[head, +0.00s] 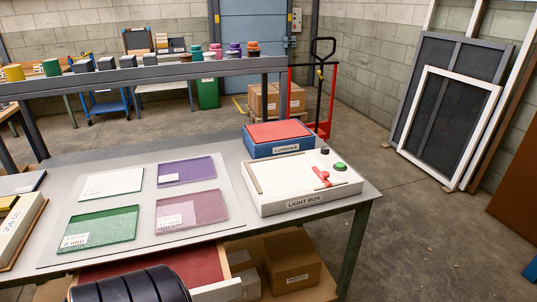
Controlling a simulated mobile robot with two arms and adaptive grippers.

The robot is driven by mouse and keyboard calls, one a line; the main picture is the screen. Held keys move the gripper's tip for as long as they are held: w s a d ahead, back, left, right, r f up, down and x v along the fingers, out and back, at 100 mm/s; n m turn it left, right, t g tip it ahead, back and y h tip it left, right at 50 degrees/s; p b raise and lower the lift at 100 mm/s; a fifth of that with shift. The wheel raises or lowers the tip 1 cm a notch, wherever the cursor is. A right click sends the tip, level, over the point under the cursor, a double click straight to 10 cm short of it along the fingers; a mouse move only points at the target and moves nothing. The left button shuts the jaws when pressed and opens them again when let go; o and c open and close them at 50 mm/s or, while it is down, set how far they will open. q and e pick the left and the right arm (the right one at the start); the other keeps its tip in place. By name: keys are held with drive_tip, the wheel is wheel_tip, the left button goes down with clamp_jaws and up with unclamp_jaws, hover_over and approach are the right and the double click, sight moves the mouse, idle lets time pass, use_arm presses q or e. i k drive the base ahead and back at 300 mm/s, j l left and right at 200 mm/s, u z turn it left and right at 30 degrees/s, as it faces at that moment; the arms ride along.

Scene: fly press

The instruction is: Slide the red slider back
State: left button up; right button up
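The red slider (322,176) sits on the white top of the light box (305,202), toward its right side. It is a small red piece that looks slanted on the panel. A green button (340,166) and a small black knob (325,151) are behind it and to its right. The light box stands at the right end of the grey table. Nothing touches the slider.
A blue box with a red top (278,132) stands just behind the light box. Several colored glass sheets (186,170) lie to its left. A red-lined drawer (165,268) is open below the table front.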

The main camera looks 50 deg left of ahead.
sight(323, 176)
drive_tip(key=u, duration=1.3)
